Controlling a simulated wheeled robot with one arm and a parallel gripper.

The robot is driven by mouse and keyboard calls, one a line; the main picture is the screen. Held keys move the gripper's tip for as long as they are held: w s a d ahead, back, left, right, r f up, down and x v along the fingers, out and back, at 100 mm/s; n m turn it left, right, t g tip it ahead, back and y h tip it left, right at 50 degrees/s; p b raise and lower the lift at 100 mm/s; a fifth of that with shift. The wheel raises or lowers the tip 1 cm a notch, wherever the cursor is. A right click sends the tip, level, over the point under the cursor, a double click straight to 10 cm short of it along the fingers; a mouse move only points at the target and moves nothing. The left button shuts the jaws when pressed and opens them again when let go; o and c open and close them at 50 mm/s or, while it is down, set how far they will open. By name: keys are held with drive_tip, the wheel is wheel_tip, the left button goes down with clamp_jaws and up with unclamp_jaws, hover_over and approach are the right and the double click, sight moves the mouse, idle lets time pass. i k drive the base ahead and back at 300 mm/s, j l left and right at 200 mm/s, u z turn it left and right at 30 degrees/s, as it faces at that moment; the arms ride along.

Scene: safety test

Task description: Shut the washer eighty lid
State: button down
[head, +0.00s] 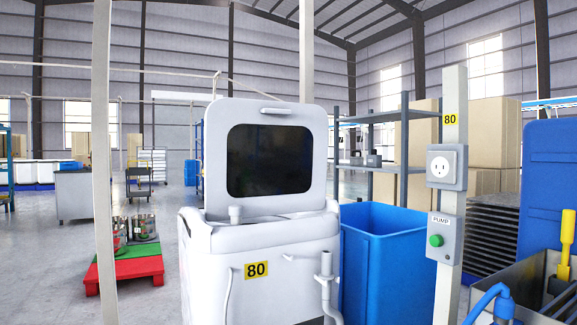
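The washer (262,275) is a white cabinet in the middle of the head view, with a yellow label reading 80 on its front. Its lid (262,110) stands open and upright at the back. The lid has a large dark window and a small grey handle (274,111) near its top edge. The inside of the washer is hidden behind its front rim. My gripper is not in view.
A blue bin (380,265) stands close to the washer's right. Right of it is a post (452,150) with an outlet and a pump box with a green button (436,240). A pale pole (104,160) stands at left, near a red platform (125,272). Open floor lies at left.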

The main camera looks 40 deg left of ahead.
sight(267, 157)
drive_tip(key=u, duration=1.6)
